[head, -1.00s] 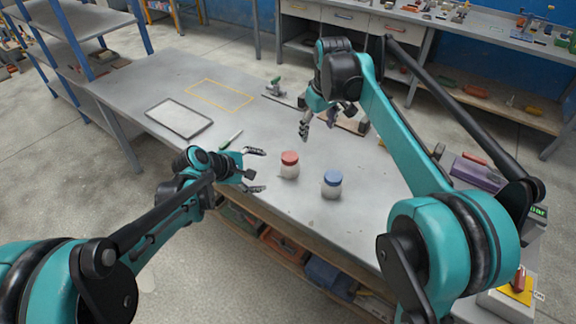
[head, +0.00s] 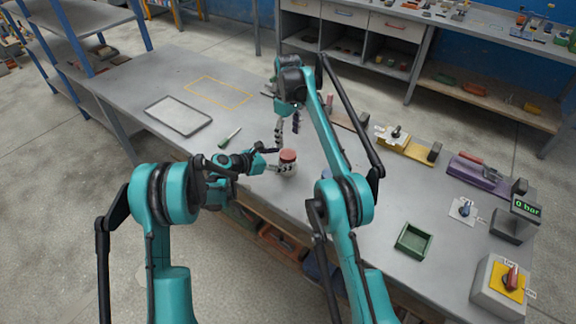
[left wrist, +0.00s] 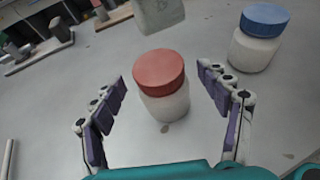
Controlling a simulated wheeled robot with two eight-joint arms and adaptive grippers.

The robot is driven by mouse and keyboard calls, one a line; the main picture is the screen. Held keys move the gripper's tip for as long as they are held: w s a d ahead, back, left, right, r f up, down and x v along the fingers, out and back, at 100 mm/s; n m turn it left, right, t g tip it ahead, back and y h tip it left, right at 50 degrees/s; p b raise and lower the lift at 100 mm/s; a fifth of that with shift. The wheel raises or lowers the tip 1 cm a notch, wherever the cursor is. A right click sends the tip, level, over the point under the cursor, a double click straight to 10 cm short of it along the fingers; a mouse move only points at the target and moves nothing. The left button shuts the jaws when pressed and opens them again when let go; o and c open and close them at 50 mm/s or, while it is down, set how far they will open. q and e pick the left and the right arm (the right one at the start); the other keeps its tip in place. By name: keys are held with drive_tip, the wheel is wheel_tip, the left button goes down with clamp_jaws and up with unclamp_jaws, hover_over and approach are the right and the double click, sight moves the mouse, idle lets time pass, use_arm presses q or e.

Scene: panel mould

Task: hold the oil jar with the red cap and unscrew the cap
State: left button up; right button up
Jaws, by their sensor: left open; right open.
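The oil jar (head: 288,169) with the red cap (head: 288,155) stands upright on the table. In the left wrist view the jar (left wrist: 168,104) and its red cap (left wrist: 159,70) are between the spread fingers of my left gripper (left wrist: 163,110), which is open. In the head view my left gripper (head: 274,156) reaches the jar from the left. My right gripper (head: 287,130) is open and empty, above and behind the red cap. A blue-capped jar (left wrist: 256,48) stands to the right; in the head view my right arm mostly hides it.
A framed grey panel (head: 179,115) and a green-handled tool (head: 230,138) lie to the left. A green tray (head: 413,240), a purple fixture (head: 482,172) and a gauge box (head: 512,220) stand to the right. The front-left tabletop is clear.

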use_arm(q)
drive_tip(key=shift+x, duration=1.5)
